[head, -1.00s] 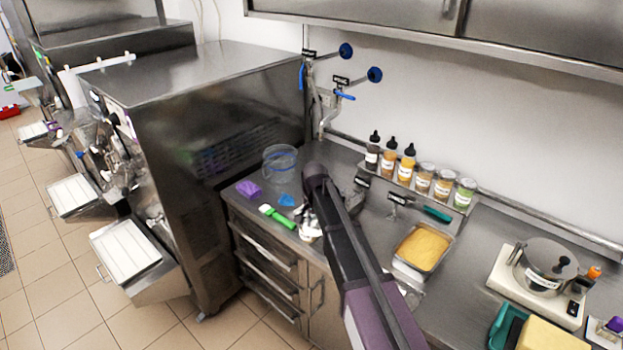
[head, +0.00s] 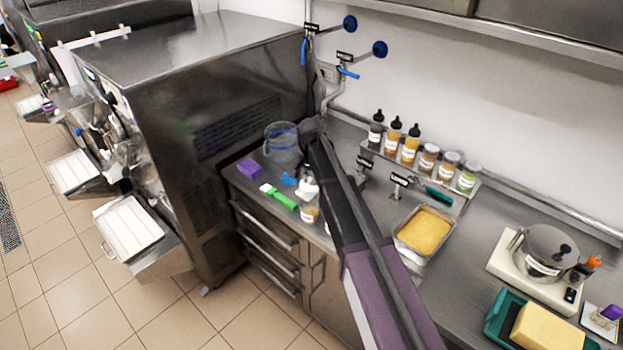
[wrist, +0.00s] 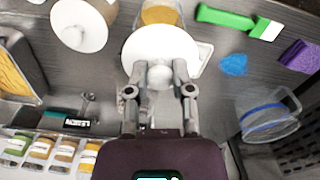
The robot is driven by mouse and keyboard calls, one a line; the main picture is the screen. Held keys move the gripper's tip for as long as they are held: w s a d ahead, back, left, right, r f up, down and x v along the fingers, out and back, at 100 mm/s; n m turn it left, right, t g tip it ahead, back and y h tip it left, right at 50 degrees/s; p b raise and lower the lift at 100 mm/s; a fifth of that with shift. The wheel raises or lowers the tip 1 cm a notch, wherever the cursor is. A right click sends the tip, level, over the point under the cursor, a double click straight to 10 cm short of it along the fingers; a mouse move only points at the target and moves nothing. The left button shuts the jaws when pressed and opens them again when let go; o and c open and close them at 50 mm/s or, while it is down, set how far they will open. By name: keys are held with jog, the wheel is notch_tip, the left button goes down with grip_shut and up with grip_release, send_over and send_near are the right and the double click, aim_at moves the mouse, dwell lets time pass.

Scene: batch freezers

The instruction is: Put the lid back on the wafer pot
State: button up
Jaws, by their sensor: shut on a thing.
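My gripper (wrist: 160,76) is shut on the round knob of a white lid (wrist: 150,45) in the wrist view. The lid also shows in the head view (head: 307,188), below my wrist at the counter's left part. A clear pot with yellow-orange contents (wrist: 160,14) shows just beyond the lid's edge in the wrist view, partly covered by it. It stands open near the counter's front edge in the head view (head: 310,214). The lid is apart from the pot, to its back side. I cannot tell the gap in height.
Another pot with a white knobbed lid (wrist: 80,25) stands to the left in the wrist view. A green-handled tool (head: 280,199), blue piece (head: 289,179), purple block (head: 249,168) and clear jug (head: 282,140) are close by. A white-rimmed item (wrist: 205,58) is partly under the lid.

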notch_tip(320, 180, down, 6)
jog(key=b, duration=0.6)
jog(key=shift+f, duration=0.25)
dwell(2.4)
dwell(0.4)
jog(key=o, duration=0.9)
jog(key=shift+c, duration=0.2)
jog(key=o, duration=0.4)
jog(key=shift+r, duration=0.1)
jog(key=shift+r+p, duration=3.35)
jog(key=shift+r, duration=0.1)
